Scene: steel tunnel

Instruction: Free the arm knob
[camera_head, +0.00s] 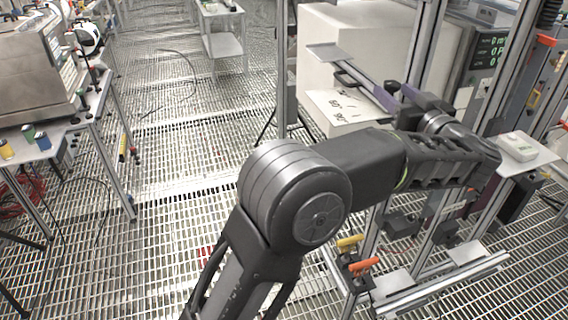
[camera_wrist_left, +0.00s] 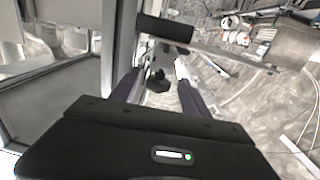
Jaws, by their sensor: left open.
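A small black knob (camera_wrist_left: 158,82) shows in the left wrist view, between the two purple fingers of my left gripper (camera_wrist_left: 158,70). The fingers stand apart on either side of it; I cannot tell whether they touch it. A black bar-shaped part (camera_wrist_left: 165,28) lies just beyond the knob, on a metal arm. In the head view my left gripper (camera_head: 352,76) points left toward the frame, close beside a flat metal plate (camera_head: 325,52). The knob itself is hard to make out there. My right gripper is in neither view.
A white box (camera_head: 330,30) stands behind the gripper, and upright metal profiles (camera_head: 430,45) rise close by it. Yellow (camera_head: 349,242) and orange (camera_head: 364,265) handles sit lower on the frame. A bench (camera_head: 100,100) stands left. The grated floor (camera_head: 180,150) between is mostly clear.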

